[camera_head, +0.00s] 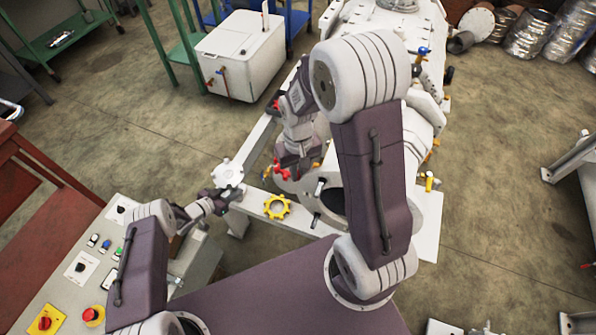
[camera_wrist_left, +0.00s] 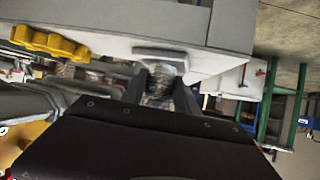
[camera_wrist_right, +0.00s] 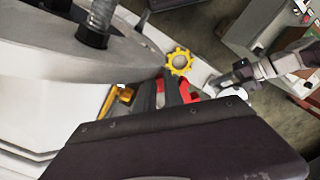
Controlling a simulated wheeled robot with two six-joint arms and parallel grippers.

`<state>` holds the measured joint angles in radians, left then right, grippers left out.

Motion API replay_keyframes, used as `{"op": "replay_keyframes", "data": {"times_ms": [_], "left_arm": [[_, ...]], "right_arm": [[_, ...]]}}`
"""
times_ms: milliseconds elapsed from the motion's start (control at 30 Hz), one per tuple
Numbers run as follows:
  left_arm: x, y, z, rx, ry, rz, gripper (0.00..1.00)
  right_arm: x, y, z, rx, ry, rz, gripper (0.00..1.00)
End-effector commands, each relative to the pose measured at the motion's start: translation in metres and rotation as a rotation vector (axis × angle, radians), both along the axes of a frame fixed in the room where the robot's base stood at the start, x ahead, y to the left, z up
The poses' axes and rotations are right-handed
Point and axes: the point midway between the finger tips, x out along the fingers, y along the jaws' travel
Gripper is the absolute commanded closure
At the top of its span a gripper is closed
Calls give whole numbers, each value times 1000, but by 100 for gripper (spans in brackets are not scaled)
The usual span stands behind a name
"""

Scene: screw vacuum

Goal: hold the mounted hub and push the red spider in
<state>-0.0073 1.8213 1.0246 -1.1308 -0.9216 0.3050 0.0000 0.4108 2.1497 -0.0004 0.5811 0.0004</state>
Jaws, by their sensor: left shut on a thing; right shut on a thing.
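My left gripper (camera_head: 218,196) is at the beam's left end, shut on a white toothed piece (camera_head: 228,172). That piece also shows at the fingertips in the right wrist view (camera_wrist_right: 232,92); I cannot tell whether it is the mounted hub. My right gripper (camera_head: 292,160) points down beside the white machine, shut on the red spider (camera_head: 282,170). Red parts of the spider show at its fingers in the right wrist view (camera_wrist_right: 161,88). The two grippers are apart. A yellow toothed piece (camera_head: 277,206) lies on the white beam between them and nearer me.
The white machine housing (camera_head: 420,130) stands behind my right arm. A bolted metal flange (camera_wrist_right: 75,45) is close by my right gripper. A control panel (camera_head: 82,265) with buttons is at lower left. A white box (camera_head: 240,55) stands behind on the floor.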

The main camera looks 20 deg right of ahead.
Motion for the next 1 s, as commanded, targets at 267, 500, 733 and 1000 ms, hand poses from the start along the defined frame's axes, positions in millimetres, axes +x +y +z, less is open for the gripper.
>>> {"op": "replay_keyframes", "data": {"times_ms": [267,500,733,1000], "left_arm": [[0,0,0,0,0,0,87],[0,0,0,0,0,0,87],[0,0,0,0,0,1,87],[0,0,0,0,0,1,87]], "right_arm": [[27,16,-5,0,-1,26,100],[105,92,-31,0,0,112,100],[139,161,-56,0,-2,173,100],[144,178,-61,0,-3,185,100]]}}
